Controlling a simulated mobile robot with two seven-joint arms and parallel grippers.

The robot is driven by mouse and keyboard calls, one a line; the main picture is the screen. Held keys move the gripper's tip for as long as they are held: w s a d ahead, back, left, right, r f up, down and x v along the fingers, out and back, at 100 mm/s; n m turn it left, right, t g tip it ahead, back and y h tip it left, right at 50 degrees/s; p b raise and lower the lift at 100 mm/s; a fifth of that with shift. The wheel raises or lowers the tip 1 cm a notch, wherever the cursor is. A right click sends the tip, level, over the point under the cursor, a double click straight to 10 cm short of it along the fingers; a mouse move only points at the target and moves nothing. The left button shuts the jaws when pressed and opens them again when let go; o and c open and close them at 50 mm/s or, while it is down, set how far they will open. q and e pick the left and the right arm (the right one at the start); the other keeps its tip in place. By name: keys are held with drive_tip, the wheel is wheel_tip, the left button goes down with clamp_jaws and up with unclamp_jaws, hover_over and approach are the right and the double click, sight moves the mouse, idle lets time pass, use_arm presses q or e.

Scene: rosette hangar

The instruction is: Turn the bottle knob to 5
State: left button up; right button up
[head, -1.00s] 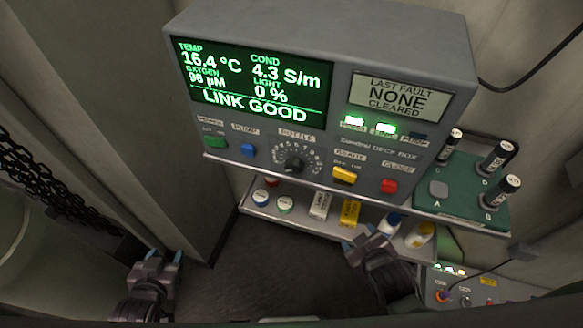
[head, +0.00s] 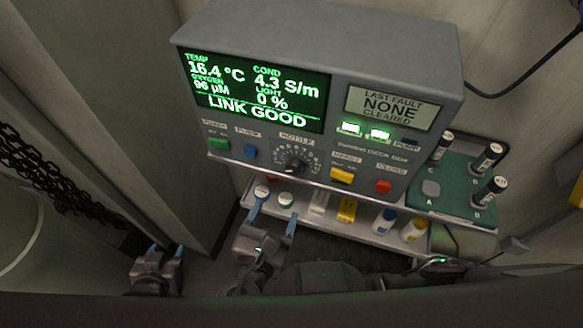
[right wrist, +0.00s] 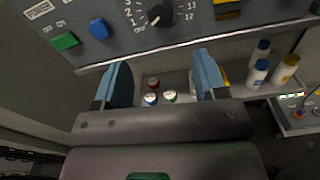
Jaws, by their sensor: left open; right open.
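The bottle knob (head: 292,166) is a round black dial on the front of the grey deck box (head: 400,45), with a ring of numbers around it. In the right wrist view the knob (right wrist: 160,15) is at the top, and its white mark seems to point to the lower left, near the low end of the scale. My right gripper (head: 276,206) is open and empty, below the knob and in front of the shelf, apart from the knob. My left gripper (head: 166,250) is open and empty, low at the left, away from the box.
A green button (head: 218,143) and a blue button (head: 250,152) sit left of the knob; a yellow button (head: 341,176) and a red button (head: 383,186) sit right. A shelf (head: 360,236) below holds jars and bottles.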

sight(293, 171)
drive_tip(key=x, duration=0.6)
drive_tip(key=p+x, duration=0.1)
drive_tip(key=x, duration=0.2)
drive_tip(key=shift+d+r, duration=0.1)
drive_tip(key=shift+r, duration=0.25)
drive_tip(key=shift+x, duration=0.75)
drive_tip(key=c, duration=0.9)
